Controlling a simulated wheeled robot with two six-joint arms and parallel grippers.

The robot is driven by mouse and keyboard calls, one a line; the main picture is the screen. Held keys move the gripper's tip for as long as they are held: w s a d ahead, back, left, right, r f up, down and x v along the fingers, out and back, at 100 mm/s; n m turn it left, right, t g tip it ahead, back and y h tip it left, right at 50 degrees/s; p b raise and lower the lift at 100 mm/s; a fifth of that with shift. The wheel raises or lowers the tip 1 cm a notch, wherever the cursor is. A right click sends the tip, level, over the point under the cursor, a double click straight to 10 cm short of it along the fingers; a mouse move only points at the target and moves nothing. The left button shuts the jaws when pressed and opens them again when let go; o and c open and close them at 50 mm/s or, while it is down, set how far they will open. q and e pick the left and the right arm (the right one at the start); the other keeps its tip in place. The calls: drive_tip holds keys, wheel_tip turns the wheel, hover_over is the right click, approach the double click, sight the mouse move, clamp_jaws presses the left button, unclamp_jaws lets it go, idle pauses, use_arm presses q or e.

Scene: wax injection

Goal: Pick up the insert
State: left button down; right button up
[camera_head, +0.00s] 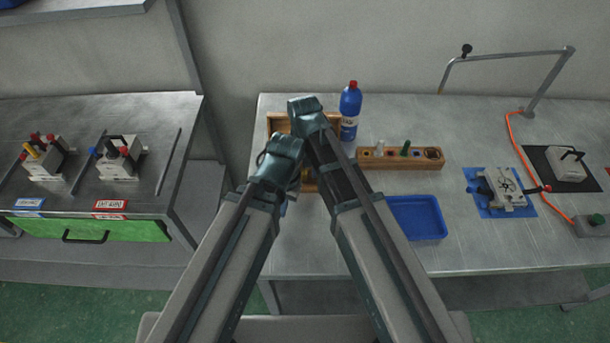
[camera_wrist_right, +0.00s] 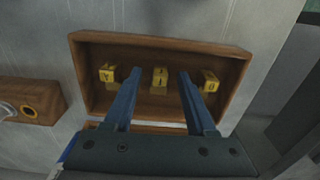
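Three yellow inserts with dark markings sit apart in a wooden box (camera_wrist_right: 150,42) in the right wrist view: a left insert (camera_wrist_right: 107,73), a middle insert (camera_wrist_right: 160,77) and a right insert (camera_wrist_right: 210,81). My right gripper (camera_wrist_right: 159,72) is open and empty above the box, its two fingers on either side of the middle insert. I cannot tell how high the fingertips are. My left gripper is hidden by the arm links there.
A wooden block (camera_head: 420,158) with several fittings lies right of the box. A blue tray (camera_head: 416,217) lies in front. A fixture on a blue mat (camera_head: 478,198) is farther right. The table between is clear.

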clamp_jaws()
use_arm(q)
drive_tip(key=shift+r, duration=0.15)
use_arm(e)
drive_tip(key=shift+r, duration=0.15)
